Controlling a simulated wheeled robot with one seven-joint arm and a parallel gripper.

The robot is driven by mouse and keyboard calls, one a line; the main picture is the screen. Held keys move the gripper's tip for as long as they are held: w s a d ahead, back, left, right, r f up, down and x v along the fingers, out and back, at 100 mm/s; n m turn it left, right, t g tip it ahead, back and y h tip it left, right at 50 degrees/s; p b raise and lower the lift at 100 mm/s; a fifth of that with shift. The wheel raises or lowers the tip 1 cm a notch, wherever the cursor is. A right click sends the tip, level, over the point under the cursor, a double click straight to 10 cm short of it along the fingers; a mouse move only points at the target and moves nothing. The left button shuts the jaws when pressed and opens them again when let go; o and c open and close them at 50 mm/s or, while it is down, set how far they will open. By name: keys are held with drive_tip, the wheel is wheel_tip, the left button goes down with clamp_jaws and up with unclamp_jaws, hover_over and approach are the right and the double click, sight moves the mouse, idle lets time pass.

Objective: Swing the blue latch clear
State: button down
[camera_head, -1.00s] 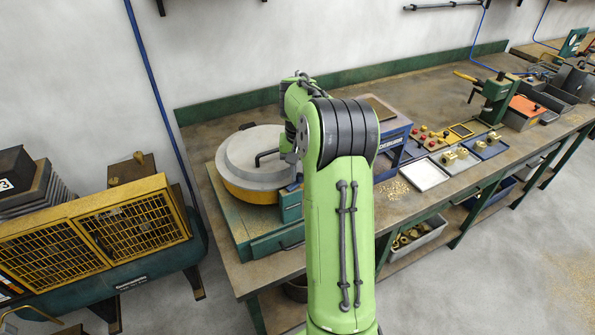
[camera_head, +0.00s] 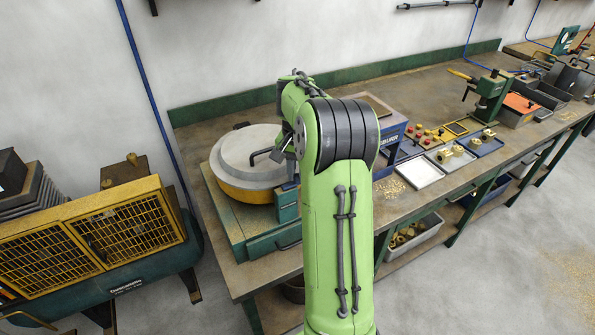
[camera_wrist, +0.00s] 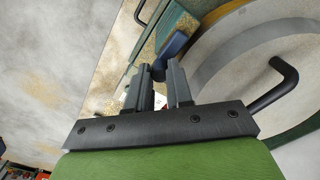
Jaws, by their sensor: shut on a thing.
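In the wrist view the blue latch (camera_wrist: 174,44) stands at the edge of the round machine, beside its grey lid (camera_wrist: 222,58). My gripper (camera_wrist: 158,77) is shut on the dark end of the blue latch, between its two grey fingers. Most of that end is hidden by the fingers. In the head view the grey lid (camera_head: 240,158) lies on the yellow round tub (camera_head: 240,192). My arm hides the latch and the fingertips there.
A black bent handle (camera_wrist: 274,87) rises from the lid close to my gripper. The green machine base (camera_head: 245,235) sits on the workbench. A blue box (camera_head: 389,136), a white tray (camera_head: 419,173) and brass shavings (camera_head: 389,188) lie to the right.

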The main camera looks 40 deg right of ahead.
drive_tip(key=c, duration=1)
unclamp_jaws()
wheel_tip(320, 180, up, 16)
drive_tip(key=p, duration=0.4)
drive_tip(key=shift+f, duration=0.15)
